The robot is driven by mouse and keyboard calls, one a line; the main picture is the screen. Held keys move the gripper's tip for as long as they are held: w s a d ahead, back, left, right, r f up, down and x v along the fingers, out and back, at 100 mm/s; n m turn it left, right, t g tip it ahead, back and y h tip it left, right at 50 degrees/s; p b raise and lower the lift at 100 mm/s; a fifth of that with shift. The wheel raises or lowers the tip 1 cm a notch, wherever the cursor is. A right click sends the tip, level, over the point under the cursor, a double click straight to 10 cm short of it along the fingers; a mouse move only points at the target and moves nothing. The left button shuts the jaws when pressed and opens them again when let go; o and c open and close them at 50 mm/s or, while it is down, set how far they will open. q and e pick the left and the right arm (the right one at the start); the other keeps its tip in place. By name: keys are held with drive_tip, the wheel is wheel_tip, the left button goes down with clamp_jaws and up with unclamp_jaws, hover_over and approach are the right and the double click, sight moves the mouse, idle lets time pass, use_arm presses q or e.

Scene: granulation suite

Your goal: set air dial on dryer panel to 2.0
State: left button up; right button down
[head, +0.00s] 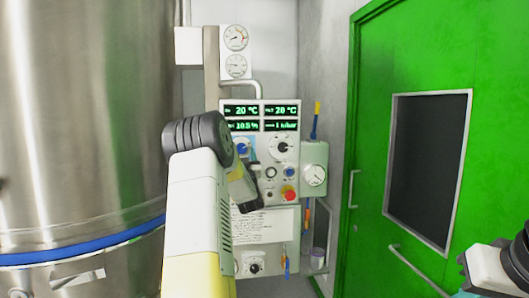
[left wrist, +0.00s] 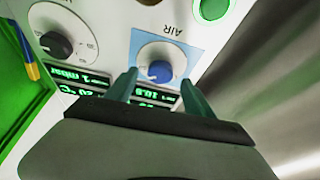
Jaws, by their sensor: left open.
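The air dial (left wrist: 160,72) is a blue knob on a pale round scale inside a blue square, with the word AIR upside down in the left wrist view. In the head view the dial (head: 241,146) is partly hidden by my left arm. It sits on the white dryer panel (head: 262,133), under the green readouts. My left gripper (left wrist: 159,79) is open, with one finger toward each side of the blue knob. I cannot tell whether the fingers touch it or what setting it points to. Part of my right gripper (head: 508,264) shows at the lower right edge; its jaws are unclear.
A black knob (head: 283,146) is beside the air dial. A red button (head: 289,195) on yellow is lower on the panel. A gauge box (head: 314,176) adjoins on the right. A steel vessel (head: 75,120) stands left; a green door (head: 370,150) is right.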

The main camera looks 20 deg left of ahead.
sight(242, 149)
use_arm(q)
drive_tip(key=shift+x, duration=1.6)
clamp_jaws()
drive_tip(key=shift+n, duration=0.3)
drive_tip(key=n+g+y, duration=0.1)
drive_tip(key=n, duration=0.2)
drive_tip(key=n+g+y, duration=0.1)
drive_tip(key=n+g, duration=0.1)
drive_tip(key=n, duration=0.2)
drive_tip(key=shift+d+n+y, duration=0.15)
drive_tip(key=shift+n+y, duration=0.15)
drive_tip(key=shift+y, duration=0.1)
drive_tip(key=n+g, duration=0.1)
drive_tip(key=n, duration=0.2)
drive_tip(key=n+g, duration=0.2)
drive_tip(key=n, duration=0.2)
drive_tip(key=shift+w+r, duration=0.1)
drive_tip(key=shift+n+g+y, duration=0.3)
drive_tip(key=shift+n, duration=0.2)
